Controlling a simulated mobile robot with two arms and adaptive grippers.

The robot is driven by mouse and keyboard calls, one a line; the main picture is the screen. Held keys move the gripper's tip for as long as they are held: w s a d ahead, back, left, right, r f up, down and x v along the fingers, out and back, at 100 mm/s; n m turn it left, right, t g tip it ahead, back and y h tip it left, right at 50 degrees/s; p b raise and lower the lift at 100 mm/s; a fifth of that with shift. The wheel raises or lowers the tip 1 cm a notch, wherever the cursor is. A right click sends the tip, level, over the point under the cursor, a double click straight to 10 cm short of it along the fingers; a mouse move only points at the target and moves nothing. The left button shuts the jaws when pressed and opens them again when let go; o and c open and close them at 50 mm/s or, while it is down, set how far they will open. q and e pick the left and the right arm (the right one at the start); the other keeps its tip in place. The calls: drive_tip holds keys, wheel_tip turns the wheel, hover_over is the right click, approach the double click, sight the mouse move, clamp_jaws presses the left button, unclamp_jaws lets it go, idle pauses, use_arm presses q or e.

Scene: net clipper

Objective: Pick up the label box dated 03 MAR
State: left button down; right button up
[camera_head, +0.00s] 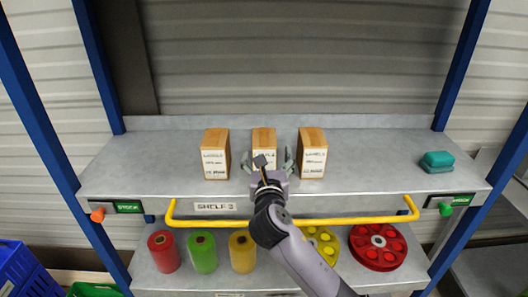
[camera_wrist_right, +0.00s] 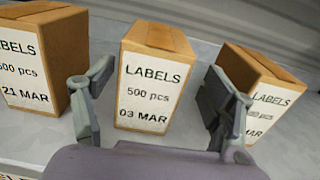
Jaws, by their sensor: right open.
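Three brown label boxes with white labels stand in a row on the upper grey shelf. The middle box (camera_head: 264,135) reads "LABELS 500 pcs 03 MAR" in the right wrist view (camera_wrist_right: 148,88). My right gripper (camera_head: 271,160) is open in front of this middle box, with its fingers (camera_wrist_right: 160,100) to either side of it in the wrist view and a gap on both sides. The gripper hides much of the box's front in the head view. My left gripper is not in view.
The left box (camera_head: 215,154) reads 21 MAR in the wrist view (camera_wrist_right: 22,75). The right box (camera_head: 312,153) stands close by; its date is unclear. A yellow rail (camera_head: 350,219) runs along the shelf front (camera_head: 380,165). A teal block (camera_head: 437,161) lies far right.

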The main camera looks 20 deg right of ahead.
drive_tip(key=x, duration=0.1)
drive_tip(key=p+x, duration=0.1)
drive_tip(key=x, duration=0.2)
drive_tip(key=shift+w+a+r, duration=0.25)
drive_tip(key=shift+a+r, duration=0.05)
drive_tip(key=shift+r, duration=0.05)
drive_tip(key=shift+w+d+f, duration=0.1)
drive_tip(key=shift+w+f, duration=0.05)
drive_tip(key=shift+w, duration=0.3)
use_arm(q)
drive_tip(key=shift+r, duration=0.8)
use_arm(e)
drive_tip(key=shift+c, duration=0.6)
drive_tip(key=c, duration=1.3)
drive_tip(key=shift+c, duration=0.6)
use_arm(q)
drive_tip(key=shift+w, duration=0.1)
